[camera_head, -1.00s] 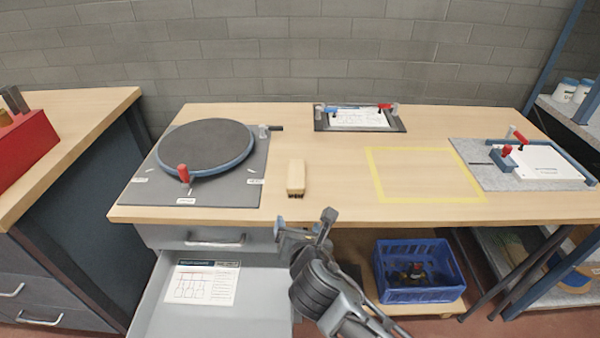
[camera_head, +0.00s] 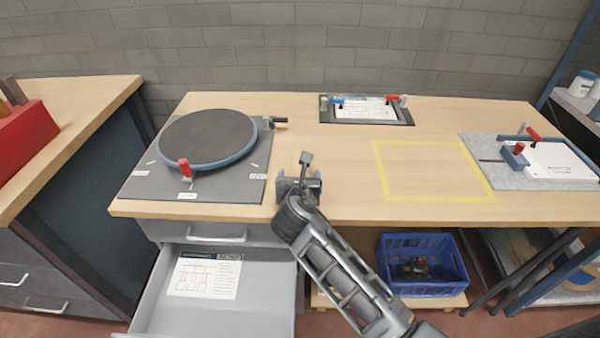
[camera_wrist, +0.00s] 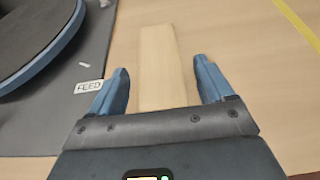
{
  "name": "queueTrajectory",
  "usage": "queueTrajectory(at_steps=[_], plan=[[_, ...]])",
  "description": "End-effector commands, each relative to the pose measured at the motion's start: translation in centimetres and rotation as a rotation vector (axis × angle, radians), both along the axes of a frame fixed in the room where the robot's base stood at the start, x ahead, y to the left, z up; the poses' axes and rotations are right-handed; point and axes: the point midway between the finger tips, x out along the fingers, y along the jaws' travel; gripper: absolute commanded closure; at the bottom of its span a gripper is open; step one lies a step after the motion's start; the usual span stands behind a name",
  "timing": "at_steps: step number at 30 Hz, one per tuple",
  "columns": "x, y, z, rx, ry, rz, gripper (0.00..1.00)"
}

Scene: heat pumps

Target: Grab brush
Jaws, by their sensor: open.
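The brush shows in the wrist view as a pale wooden block (camera_wrist: 163,65) lying lengthwise on the light wood tabletop. My gripper (camera_wrist: 163,88) is open, with one blue finger on each side of the block's near part. Gaps show between the fingers and the wood, and it is not gripped. Whether the fingertips are down at the brush's height is hard to tell.
A dark turntable (camera_head: 208,138) with a red knob sits on a grey plate to the left. A clamped sheet (camera_head: 365,110) lies at the back, and a fixture (camera_head: 545,160) at the right. A yellow taped square (camera_head: 432,196) encloses bare table. An open drawer (camera_head: 215,312) is below.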

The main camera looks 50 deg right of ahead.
Motion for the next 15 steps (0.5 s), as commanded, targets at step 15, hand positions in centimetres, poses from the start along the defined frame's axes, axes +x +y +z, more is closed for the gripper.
queueTrajectory(at_steps=[15], plan=[[0.95,-1.28,-0.68,0.0,0.0,0.0,0.29]])
